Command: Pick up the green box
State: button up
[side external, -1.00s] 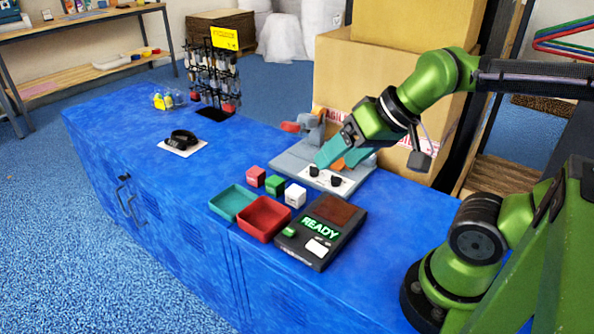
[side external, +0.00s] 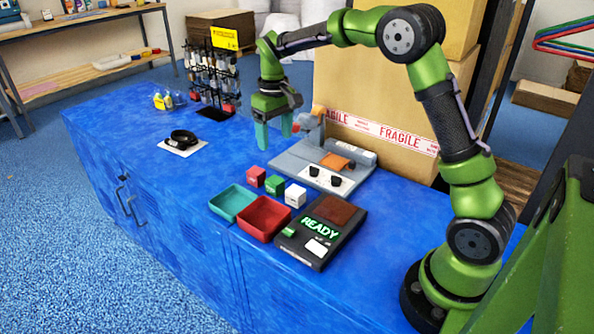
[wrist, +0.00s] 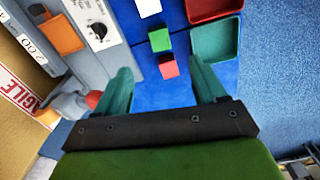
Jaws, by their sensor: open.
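The green box (side external: 274,184) is a small cube on the blue bench, between a red box (side external: 256,175) and a white box (side external: 295,195). In the wrist view the green box (wrist: 160,39) lies ahead of the fingertips, just beyond the red box (wrist: 168,66). My gripper (side external: 275,136) points down above the bench, behind the row of boxes in the side view. Its teal fingers (wrist: 160,72) are spread wide with nothing between them touching. The green box is in full view and apart from the fingers.
A teal tray (side external: 233,202) and a red tray (side external: 264,218) stand in front of the boxes. A black device reading READY (side external: 322,230) is at their right. A grey machine (side external: 330,172) stands behind, near cartons (side external: 385,95). A tool rack (side external: 212,75) stands at back left.

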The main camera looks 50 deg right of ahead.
aim_at(276, 181)
jog(key=shift+n, duration=0.4)
jog(key=f, duration=1.5)
jog(key=shift+w+d+f, duration=0.1)
jog(key=shift+w+f, duration=0.1)
jog(key=shift+w, duration=0.05)
jog(key=c, duration=1)
